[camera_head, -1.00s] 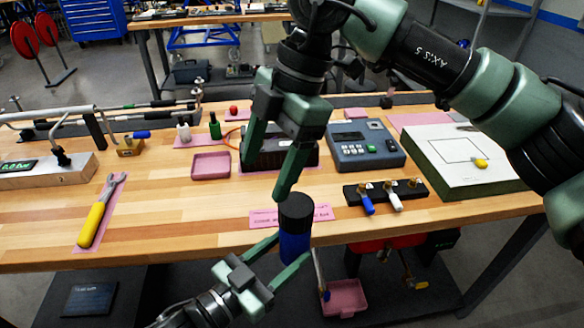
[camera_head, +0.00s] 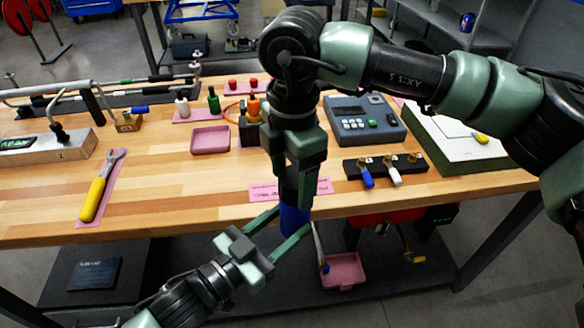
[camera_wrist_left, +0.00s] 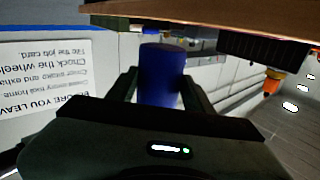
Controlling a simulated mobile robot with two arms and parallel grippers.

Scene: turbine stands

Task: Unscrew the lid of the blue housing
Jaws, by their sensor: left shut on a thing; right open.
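The blue housing (camera_head: 294,217) is upright in front of the table's front edge. My left gripper (camera_head: 289,229) is shut on it from the lower left. In the left wrist view the housing (camera_wrist_left: 160,76) stands between the two fingers. Its dark lid is mostly hidden by my right gripper (camera_head: 300,184), which comes down from above with its fingers on either side of the housing's top. My right gripper is open; whether its fingers touch the lid cannot be seen.
The wooden table (camera_head: 180,205) bears a yellow-handled wrench (camera_head: 97,190), a pink tray (camera_head: 210,139), a grey keypad device (camera_head: 366,122) and a rack of valves (camera_head: 385,170). A pink bin (camera_head: 343,270) is below the table edge. The front left tabletop is mostly clear.

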